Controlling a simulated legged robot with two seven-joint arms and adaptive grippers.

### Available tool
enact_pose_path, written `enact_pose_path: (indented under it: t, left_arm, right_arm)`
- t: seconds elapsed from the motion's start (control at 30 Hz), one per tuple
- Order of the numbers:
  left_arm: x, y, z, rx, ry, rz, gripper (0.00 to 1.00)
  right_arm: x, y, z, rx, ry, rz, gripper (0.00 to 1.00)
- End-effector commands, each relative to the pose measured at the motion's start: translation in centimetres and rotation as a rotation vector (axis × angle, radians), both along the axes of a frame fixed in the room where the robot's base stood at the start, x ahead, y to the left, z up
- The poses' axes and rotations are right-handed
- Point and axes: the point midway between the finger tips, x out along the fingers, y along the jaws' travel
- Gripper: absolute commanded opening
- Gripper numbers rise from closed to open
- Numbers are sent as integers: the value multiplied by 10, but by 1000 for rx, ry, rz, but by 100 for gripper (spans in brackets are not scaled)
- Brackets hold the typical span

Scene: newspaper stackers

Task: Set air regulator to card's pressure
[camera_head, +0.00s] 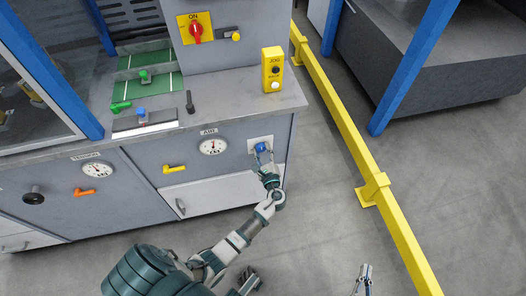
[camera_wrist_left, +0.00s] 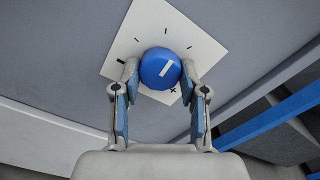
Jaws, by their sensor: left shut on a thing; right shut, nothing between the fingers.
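The blue regulator knob (camera_head: 261,147) sits on a white plate on the cabinet front, right of the AIR gauge (camera_head: 213,146). My left gripper (camera_head: 264,156) is shut on this knob. In the left wrist view the knob (camera_wrist_left: 160,68) lies between the two fingertips (camera_wrist_left: 160,75), and its white line slants to the upper right. The white plate (camera_wrist_left: 150,20) has dark tick marks and a plus sign around the knob. The gauge's needle is too small to read. I cannot make out a pressure card. My right gripper (camera_head: 364,275) is shut and empty above the floor at the bottom.
A yellow JOG box (camera_head: 272,70) stands on the counter's right end. A red ON switch (camera_head: 196,28) is on the upright panel. Yellow handle (camera_head: 174,169), orange handle (camera_head: 84,191) and TENSION gauge (camera_head: 97,170) are on the front. A yellow rail (camera_head: 345,122) bounds the floor at right.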

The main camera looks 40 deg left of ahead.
Motion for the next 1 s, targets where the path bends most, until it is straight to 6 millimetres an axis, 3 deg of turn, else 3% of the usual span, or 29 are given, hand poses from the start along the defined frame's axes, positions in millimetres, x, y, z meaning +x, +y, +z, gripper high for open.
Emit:
enact_pose_path:
  t: [0.23, 0.27, 0.33, 0.37, 0.73, 1.0]
  left_arm:
    - [1, -1, 0, -1, 1, -5, 8]
    - [1, -1, 0, -1, 1, -5, 48]
    - [1, -1, 0, -1, 1, -4, 65]
    - [1, -1, 0, -1, 1, -4, 68]
    - [-4, -4, 0, -1, 0, -3, 68]
    - [-36, -43, -2, -3, 2, -3, 68]
  right_arm:
    - [1, 0, 0, 1, 0, 0, 0]
    - [1, 0, 0, 1, 0, 0, 0]
    - [1, 0, 0, 1, 0, 0, 0]
    - [1, 0, 0, 1, 0, 0, 0]
    - [-1, -1, -1, -2, 5, -1, 0]
    - [-1, 0, -1, -1, 3, 0, 0]
